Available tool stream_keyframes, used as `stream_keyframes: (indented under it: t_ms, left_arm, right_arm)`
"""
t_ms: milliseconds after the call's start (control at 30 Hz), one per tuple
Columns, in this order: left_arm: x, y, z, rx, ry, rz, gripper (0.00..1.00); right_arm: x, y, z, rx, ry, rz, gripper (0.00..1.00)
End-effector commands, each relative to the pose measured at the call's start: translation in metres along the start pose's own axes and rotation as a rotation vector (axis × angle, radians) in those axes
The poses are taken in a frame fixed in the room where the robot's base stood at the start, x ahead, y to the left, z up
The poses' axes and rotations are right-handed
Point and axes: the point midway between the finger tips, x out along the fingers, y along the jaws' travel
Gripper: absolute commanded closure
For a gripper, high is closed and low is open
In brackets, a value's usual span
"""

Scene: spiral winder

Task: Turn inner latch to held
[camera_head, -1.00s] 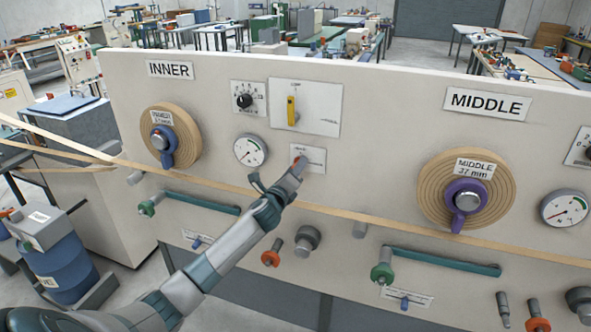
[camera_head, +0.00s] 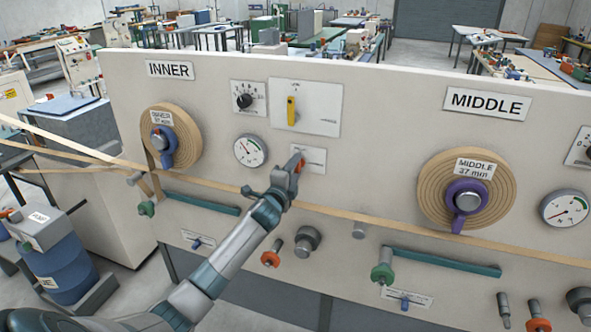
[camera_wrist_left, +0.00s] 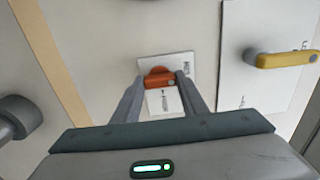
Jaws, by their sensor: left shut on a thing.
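The inner latch is a small orange-red piece (camera_wrist_left: 158,77) on a white plate (camera_wrist_left: 166,98) of the panel. In the head view its plate (camera_head: 314,157) lies below the yellow lever plate, with my gripper partly covering it. My left gripper (camera_head: 297,166) reaches up to it from below. In the left wrist view my two fingers (camera_wrist_left: 161,85) stand on either side of the orange latch and are shut on it. The plate's small lettering is too blurred to read. My right gripper does not show.
A yellow lever (camera_head: 291,110) sits above on a larger plate. A round gauge (camera_head: 250,150) is to the left, beside the inner spool (camera_head: 187,130). A tan strip (camera_head: 350,218) crosses the panel behind my arm. Dark knobs (camera_head: 306,240) jut out below.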

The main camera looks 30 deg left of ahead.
Motion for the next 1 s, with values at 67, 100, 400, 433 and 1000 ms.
stream_keyframes:
  t_ms: [67, 100, 400, 433, 1000]
  left_arm:
    - [-0.0003, 0.0017, 0.0000, -0.011, 0.000, 0.003, 0.83]
    - [-0.0003, 0.0017, 0.0001, -0.014, 0.000, 0.003, 0.83]
    - [-0.0003, 0.0018, 0.0000, -0.016, 0.000, 0.003, 0.83]
    - [-0.0003, 0.0018, 0.0000, -0.016, 0.000, 0.003, 0.83]
    - [-0.0051, 0.0011, 0.0000, -0.012, 0.000, 0.000, 0.42]
  right_arm:
    - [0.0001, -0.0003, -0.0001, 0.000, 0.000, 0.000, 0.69]
    - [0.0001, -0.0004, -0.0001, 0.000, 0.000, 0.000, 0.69]
    - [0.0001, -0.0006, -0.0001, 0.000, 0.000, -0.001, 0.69]
    - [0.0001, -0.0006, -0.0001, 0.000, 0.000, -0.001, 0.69]
    - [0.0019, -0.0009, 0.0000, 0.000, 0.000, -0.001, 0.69]
